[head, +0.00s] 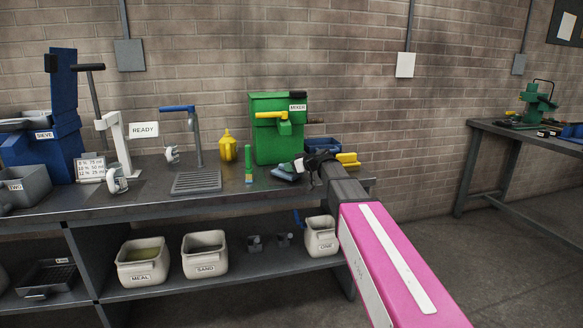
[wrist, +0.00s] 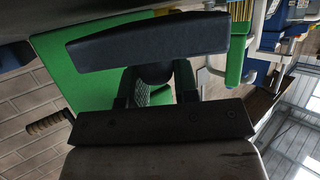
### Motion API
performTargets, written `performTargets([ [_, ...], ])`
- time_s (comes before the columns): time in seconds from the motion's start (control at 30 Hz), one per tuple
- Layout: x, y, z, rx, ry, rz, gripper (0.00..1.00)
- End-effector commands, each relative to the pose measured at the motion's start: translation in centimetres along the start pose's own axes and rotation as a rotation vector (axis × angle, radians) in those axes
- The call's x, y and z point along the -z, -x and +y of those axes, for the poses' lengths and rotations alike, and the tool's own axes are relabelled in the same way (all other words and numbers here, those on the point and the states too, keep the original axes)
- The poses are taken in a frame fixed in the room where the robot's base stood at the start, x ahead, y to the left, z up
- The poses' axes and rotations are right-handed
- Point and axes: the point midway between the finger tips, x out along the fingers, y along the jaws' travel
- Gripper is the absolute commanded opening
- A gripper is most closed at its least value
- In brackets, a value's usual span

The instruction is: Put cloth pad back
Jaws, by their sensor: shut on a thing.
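My gripper (head: 306,166) reaches over the bench, just in front of the green mixer. A small grey-green piece, which looks like the cloth pad (head: 285,172), shows at its tips, low over the bench top. I cannot tell whether it touches the bench. In the wrist view, my gripper (wrist: 158,84) shows as two dark jaws with a patterned green and pale patch, likely the pad (wrist: 160,95), between them. The jaws hide most of it. The place where the pad belongs is not clear to me.
The green mixer (head: 272,140) stands behind. A green brush (head: 248,167), a yellow can (head: 228,147) and a drain grate (head: 197,181) are to the left. A blue bin (head: 322,144) is behind my gripper. The bench (head: 130,203) has bare room at its front.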

Motion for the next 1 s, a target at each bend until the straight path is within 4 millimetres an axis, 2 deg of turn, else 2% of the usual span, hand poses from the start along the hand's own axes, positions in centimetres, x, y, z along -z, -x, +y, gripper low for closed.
performTargets([
  [0.33,-1.0,-0.4,0.0,0.000,0.000,0.001,0.00],
  [1.0,-1.4,-0.6,0.0,0.000,-0.001,0.001,0.00],
])
